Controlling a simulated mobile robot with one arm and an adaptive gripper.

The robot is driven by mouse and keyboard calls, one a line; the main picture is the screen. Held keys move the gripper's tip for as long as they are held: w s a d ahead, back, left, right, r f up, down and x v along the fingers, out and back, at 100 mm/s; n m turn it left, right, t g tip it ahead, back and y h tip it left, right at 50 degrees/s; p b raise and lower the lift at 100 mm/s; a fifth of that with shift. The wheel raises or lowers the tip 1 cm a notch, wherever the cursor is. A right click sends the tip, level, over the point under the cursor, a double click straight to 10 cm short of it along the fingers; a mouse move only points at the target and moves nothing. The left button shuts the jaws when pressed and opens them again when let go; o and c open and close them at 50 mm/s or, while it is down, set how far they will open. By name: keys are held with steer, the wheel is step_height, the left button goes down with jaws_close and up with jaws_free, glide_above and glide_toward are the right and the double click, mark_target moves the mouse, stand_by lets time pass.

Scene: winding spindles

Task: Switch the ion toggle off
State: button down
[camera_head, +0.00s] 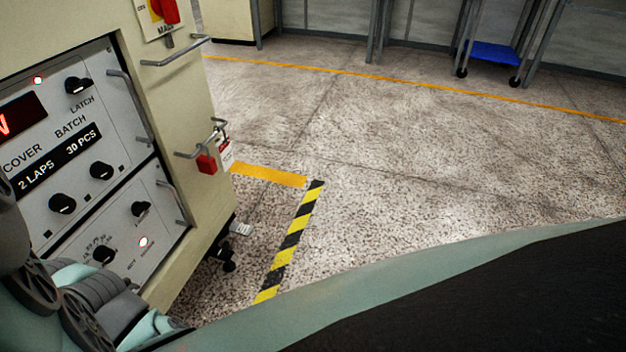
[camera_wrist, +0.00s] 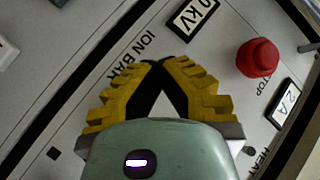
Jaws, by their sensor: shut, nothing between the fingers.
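In the wrist view my gripper (camera_wrist: 160,64) has its yellow fingers closed together at the tips, with nothing seen between them. The tips are over a light grey panel (camera_wrist: 100,28), just right of the printed label ION BAR (camera_wrist: 135,52). I cannot tell whether the tips touch the panel. No ion toggle can be made out; my fingers and palm hide the panel below the label. In the head view my gripper does not show; parts of my arm fill the lower left corner.
A red round button (camera_wrist: 257,57) marked STOP sits right of my fingers, near a kV plate (camera_wrist: 196,18) and a 2 A plate (camera_wrist: 284,104). In the head view a beige cabinet (camera_head: 185,110) carries knobs and protruding handles (camera_head: 175,52). Open floor (camera_head: 400,150) lies to its right.

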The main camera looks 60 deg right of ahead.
stand_by(0.3)
steer(key=c, duration=1)
jaws_free()
steer(key=shift+w, duration=0.1)
steer(key=shift+c, duration=0.2)
steer(key=v, duration=0.7)
steer(key=shift+d, duration=0.2)
steer(key=shift+r, duration=0.1)
